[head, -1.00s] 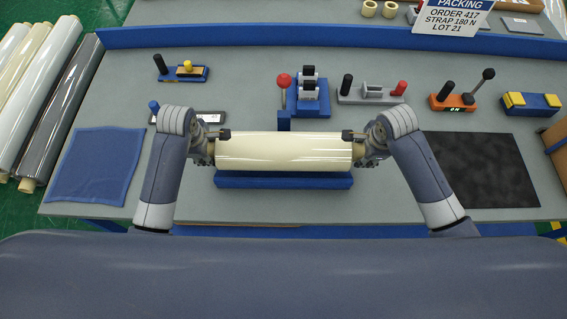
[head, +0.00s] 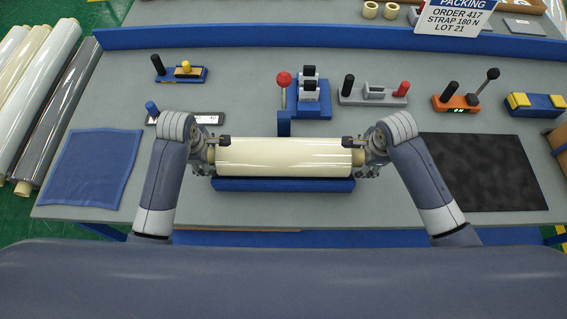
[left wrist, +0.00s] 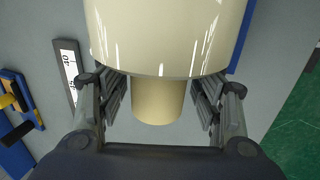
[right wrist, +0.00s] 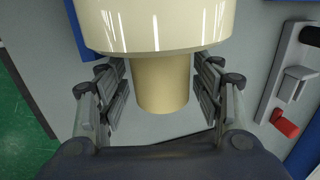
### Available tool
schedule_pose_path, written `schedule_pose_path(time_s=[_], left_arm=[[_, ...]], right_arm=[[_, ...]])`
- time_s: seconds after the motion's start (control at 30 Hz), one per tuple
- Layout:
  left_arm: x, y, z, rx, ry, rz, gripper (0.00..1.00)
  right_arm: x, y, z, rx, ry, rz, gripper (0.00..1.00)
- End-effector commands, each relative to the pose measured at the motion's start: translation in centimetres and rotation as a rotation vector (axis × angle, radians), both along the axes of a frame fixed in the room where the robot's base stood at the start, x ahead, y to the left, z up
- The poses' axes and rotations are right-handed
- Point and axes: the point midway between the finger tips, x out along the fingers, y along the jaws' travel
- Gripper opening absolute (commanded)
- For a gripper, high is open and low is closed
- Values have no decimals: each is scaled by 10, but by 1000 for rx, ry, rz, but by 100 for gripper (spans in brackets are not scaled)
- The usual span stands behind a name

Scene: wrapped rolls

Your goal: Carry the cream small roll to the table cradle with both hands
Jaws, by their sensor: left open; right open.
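The cream small roll (head: 284,157) lies level over the blue table cradle (head: 284,185), at the front middle of the table. I cannot tell for certain whether its full weight rests in the cradle. My left gripper (head: 217,156) is at the roll's left end; in the left wrist view its open fingers stand either side of the tan core end (left wrist: 157,100), with gaps. My right gripper (head: 358,157) is at the right end; in the right wrist view its open fingers flank the core end (right wrist: 162,85), apart from it.
A blue cloth (head: 92,168) lies on the left and a black mat (head: 482,172) on the right. Behind the roll stand a red-knobbed blue fixture (head: 310,98), a grey clamp (head: 374,93) and an orange lever box (head: 456,104). Large rolls (head: 50,100) lean at the left.

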Motion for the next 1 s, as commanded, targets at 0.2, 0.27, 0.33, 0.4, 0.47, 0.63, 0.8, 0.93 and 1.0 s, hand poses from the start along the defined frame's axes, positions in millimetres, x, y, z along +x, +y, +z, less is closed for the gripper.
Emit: schedule_pose_path(time_s=[0.2,0.27,0.33,0.4,0.47,0.63,0.8,0.93,1.0], left_arm=[[-7,-1,29,-2,-4,0,61],[-9,-1,42,-2,-6,0,61],[-14,0,58,-2,-6,0,61],[-17,-1,72,-2,-6,-1,61],[-21,-1,83,-1,-5,0,61],[-27,0,105,0,-2,1,61],[-30,0,114,0,0,0,61],[-30,0,114,0,1,0,61],[-30,0,114,0,1,0,61]], right_arm=[[0,0,0,0,0,0,61],[0,0,0,0,0,0,61],[0,0,0,0,0,0,61],[0,0,0,0,0,0,61],[0,0,0,0,0,0,61],[0,0,0,0,0,0,61],[-1,0,4,0,-1,0,61],[-4,0,20,2,-3,1,61],[-8,0,33,2,-4,1,61]])
